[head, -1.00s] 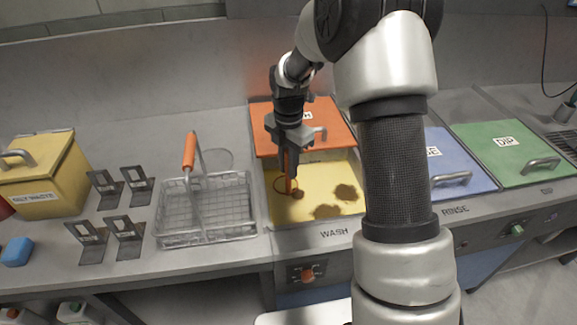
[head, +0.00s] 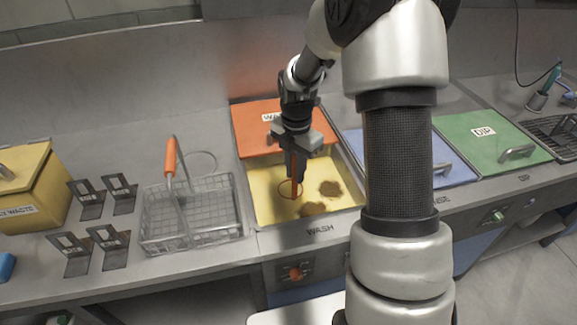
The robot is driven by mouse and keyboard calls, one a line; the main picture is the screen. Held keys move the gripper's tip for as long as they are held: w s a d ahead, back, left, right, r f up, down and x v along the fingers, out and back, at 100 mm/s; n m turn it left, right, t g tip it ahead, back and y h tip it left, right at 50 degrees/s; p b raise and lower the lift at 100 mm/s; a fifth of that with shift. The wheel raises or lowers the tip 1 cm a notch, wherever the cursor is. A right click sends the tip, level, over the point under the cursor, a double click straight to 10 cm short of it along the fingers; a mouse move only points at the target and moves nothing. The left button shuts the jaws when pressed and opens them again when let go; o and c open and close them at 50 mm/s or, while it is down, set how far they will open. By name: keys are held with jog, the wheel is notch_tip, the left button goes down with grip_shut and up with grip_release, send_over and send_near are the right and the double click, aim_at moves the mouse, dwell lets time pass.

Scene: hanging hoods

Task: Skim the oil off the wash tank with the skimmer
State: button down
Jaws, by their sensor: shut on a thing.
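My gripper (head: 295,172) is shut on the orange handle of the skimmer (head: 295,188) and points down over the open wash tank (head: 262,214). The skimmer's round hoop (head: 281,189) shows at the surface of the yellow liquid, left of the handle. Whether it dips below the surface cannot be told. Two brown oil patches float to its right: one farther back (head: 330,188) and one nearer the front (head: 313,209). The orange wash lid (head: 255,135) is slid back behind the opening.
A wire basket (head: 215,208) with an orange handle stands left of the tank. Several grey metal holders (head: 75,258) and the yellow oily waste bin (head: 35,185) are farther left. The blue rinse lid (head: 450,150) and green dip lid (head: 490,145) are closed at right.

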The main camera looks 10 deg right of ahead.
jog(key=shift+s+d+p, duration=0.7)
jog(key=shift+s+p, duration=0.1)
jog(key=shift+s, duration=3.15)
jog(key=shift+w+d+p, duration=1.9)
jog(key=shift+w+d, duration=0.45)
jog(key=shift+d, duration=2.6)
jog(key=a, duration=0.6)
jog(key=shift+w+a, duration=0.15)
jog(key=shift+w, duration=0.05)
jog(key=shift+r, duration=0.2)
